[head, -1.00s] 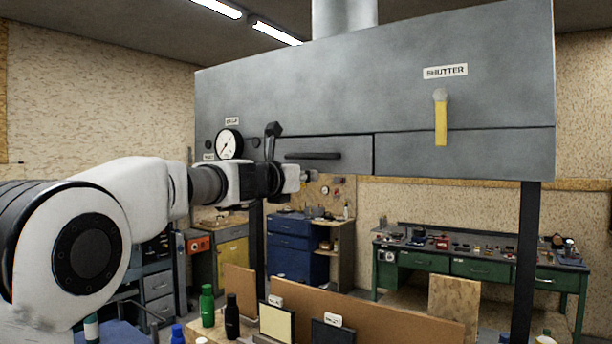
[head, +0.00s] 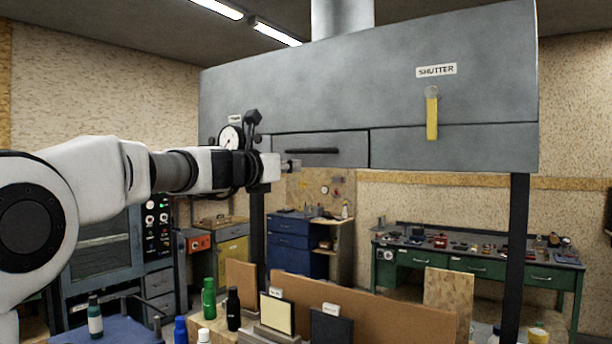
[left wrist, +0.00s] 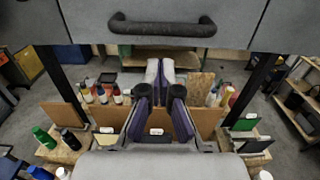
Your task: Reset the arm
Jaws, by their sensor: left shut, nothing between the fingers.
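My left arm reaches in from the left in the head view. Its gripper (head: 292,165) is shut and empty, in front of the lower edge of a grey metal hood (head: 300,90). A drawer or flap with a black handle (head: 312,151) shows just above the gripper. In the left wrist view the two purple-grey fingers (left wrist: 160,68) are together with nothing between them. The handle (left wrist: 162,27) lies beyond them at the top. Whether the fingers touch the hood cannot be told, but they look apart from it. My right gripper is in neither view.
The hood carries a round gauge (head: 231,138) and a yellow shutter lever (head: 432,116), hanging down. Dark posts (head: 514,260) stand below it. Underneath are a brown board (head: 370,308) and bottles (head: 209,298). A green workbench (head: 475,267) stands behind, right.

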